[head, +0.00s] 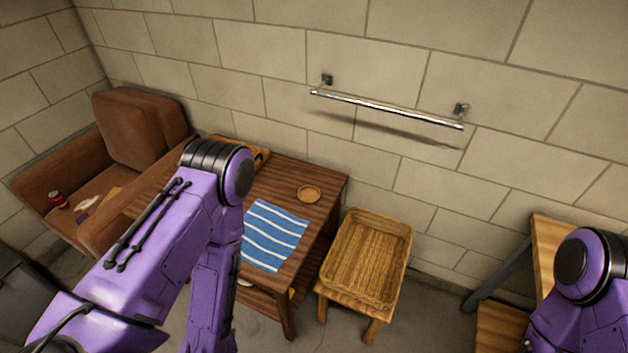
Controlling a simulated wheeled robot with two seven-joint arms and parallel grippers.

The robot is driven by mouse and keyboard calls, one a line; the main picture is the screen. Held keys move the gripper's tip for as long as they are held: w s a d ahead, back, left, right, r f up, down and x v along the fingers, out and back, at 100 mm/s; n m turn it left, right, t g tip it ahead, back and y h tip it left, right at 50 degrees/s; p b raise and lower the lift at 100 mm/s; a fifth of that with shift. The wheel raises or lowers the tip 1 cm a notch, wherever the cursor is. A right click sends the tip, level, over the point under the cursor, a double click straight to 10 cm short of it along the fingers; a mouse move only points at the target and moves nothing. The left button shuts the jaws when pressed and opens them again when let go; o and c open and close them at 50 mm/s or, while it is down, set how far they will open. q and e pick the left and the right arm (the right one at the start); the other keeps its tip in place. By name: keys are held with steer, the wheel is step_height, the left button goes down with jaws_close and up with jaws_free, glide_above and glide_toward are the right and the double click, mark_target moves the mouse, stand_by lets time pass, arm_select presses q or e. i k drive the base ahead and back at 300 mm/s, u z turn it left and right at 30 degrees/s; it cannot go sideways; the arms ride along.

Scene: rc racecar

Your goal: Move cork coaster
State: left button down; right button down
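A small round tan disc that looks like the cork coaster (309,193) lies on the wooden table (325,180), near its right back part. It has a slightly darker rim. My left arm comes in from the left and bends down in front of the table's left part. Its gripper is out of view below the frame. My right arm shows only at the right edge, and its gripper is out of view too. Neither gripper is seen near the coaster.
A blue striped cloth (273,236) lies on the table in front of the coaster. A wicker basket (365,257) sits on a low stool to the right. A metal bar (388,109) is on the wall.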

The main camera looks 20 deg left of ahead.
mark_target(308, 195)
steer(key=i, duration=0.85)
steer(key=u, duration=1.8)
